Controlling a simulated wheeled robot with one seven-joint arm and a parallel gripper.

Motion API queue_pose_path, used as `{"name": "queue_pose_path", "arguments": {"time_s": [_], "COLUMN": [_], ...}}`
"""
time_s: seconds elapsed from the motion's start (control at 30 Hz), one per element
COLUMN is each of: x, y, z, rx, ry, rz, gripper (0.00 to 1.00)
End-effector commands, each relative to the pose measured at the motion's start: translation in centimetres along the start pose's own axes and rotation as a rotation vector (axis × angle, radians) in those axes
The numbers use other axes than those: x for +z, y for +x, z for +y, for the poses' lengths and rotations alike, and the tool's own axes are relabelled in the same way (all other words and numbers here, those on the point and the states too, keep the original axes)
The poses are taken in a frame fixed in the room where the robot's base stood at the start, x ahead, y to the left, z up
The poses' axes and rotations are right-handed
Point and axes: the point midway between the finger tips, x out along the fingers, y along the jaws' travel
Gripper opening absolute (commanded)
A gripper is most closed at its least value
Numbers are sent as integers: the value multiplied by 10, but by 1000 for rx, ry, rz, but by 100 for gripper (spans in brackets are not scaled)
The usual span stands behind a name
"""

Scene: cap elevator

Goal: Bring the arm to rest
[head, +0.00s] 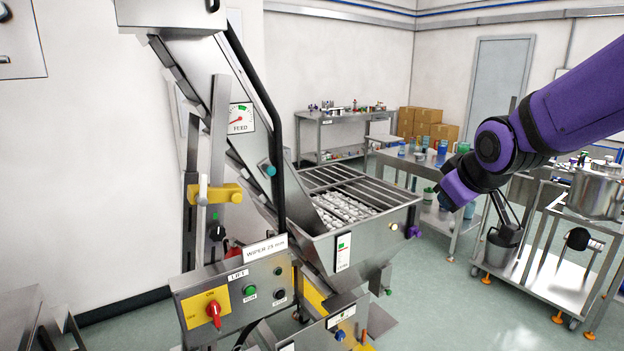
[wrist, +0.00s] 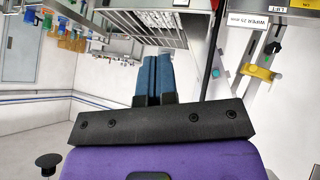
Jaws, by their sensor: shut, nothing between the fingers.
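My arm (head: 567,108) is purple and black and reaches in from the right in the head view, raised in front of the carts and benches. Its end hangs to the right of the hopper, apart from it. In the wrist view my gripper (wrist: 153,80) shows two blue fingers side by side, closed together with nothing between them. The fingers are not clearly seen in the head view. The wrist picture is turned, with the hopper grille (wrist: 160,22) beyond the fingertips.
The steel cap elevator has a hopper (head: 368,246) with white caps under a grille, and a control panel (head: 232,297) with a red switch (head: 214,310). A cart with a steel pot (head: 597,190) stands at right. Boxes (head: 435,128) stand behind. Some floor (head: 428,300) is clear.

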Motion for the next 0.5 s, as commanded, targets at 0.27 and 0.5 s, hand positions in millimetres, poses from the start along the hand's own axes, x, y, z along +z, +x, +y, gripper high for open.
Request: {"name": "queue_pose_path", "arguments": {"time_s": [0.27, 0.5], "x": [44, 89], "y": [-74, -130], "z": [-2, -15], "rx": [4, -4], "ry": [186, 350], "rz": [-95, -176], "gripper": [0, 0]}}
